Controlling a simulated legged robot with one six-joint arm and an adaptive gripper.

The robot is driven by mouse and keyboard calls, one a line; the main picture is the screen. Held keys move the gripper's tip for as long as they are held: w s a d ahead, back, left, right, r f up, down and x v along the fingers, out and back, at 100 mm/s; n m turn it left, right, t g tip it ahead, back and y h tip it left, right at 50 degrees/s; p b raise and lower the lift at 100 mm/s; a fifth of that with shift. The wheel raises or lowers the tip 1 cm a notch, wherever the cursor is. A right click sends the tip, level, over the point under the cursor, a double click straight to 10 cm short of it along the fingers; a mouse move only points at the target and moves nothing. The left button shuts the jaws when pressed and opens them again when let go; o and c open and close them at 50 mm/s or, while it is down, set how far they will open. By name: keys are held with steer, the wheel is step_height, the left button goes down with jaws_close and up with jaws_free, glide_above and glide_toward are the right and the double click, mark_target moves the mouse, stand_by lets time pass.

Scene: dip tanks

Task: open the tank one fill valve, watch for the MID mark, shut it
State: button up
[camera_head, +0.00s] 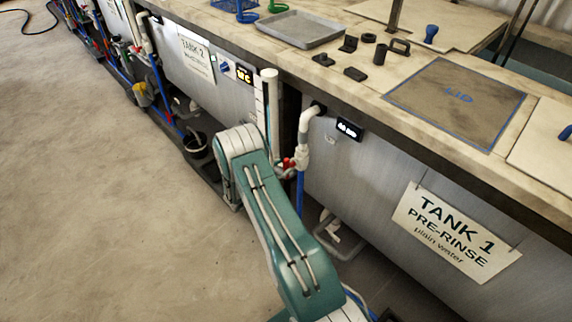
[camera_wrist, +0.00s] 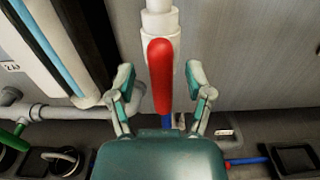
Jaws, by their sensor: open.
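The red valve handle (camera_wrist: 161,72) stands upright in the wrist view, in front of a white vertical pipe (camera_wrist: 158,22). My gripper (camera_wrist: 160,84) is open, with one finger on each side of the handle and a gap on both sides. In the head view the red handle (camera_head: 288,163) shows small beside the white elbow pipe (camera_head: 304,128) on tank one (camera_head: 345,165), whose sign (camera_head: 456,232) reads "TANK 1 PRE-RINSE plain water". My arm hides much of the area below. A pale upright gauge strip (camera_head: 260,103) stands left of the pipe; I cannot read a MID mark.
A small dark display (camera_head: 349,129) is on tank one's front. Tank two's sign (camera_head: 197,53) is further left. The counter holds a grey tray (camera_head: 300,29) and several small dark parts. A black bucket (camera_head: 197,146) stands by the tanks.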

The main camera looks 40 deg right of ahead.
steer(key=shift+w+d, duration=0.1)
steer(key=shift+d, duration=0.9)
jaws_close()
steer(key=shift+m, duration=0.3)
steer(key=m, duration=0.2)
steer(key=s+m, duration=0.1)
steer(key=m, duration=0.1)
steer(key=shift+f, duration=0.1)
steer(key=shift+s+f+m, duration=0.25)
steer(key=shift+f+m, duration=0.15)
steer(key=shift+m, duration=1.8)
steer(key=shift+s+f+m, duration=0.3)
steer(key=shift+f+m, duration=0.1)
steer(key=shift+m, duration=1.8)
steer(key=shift+s+f+m, duration=0.25)
steer(key=shift+f+m, duration=0.15)
steer(key=shift+m, duration=1.8)
steer(key=shift+f, duration=0.1)
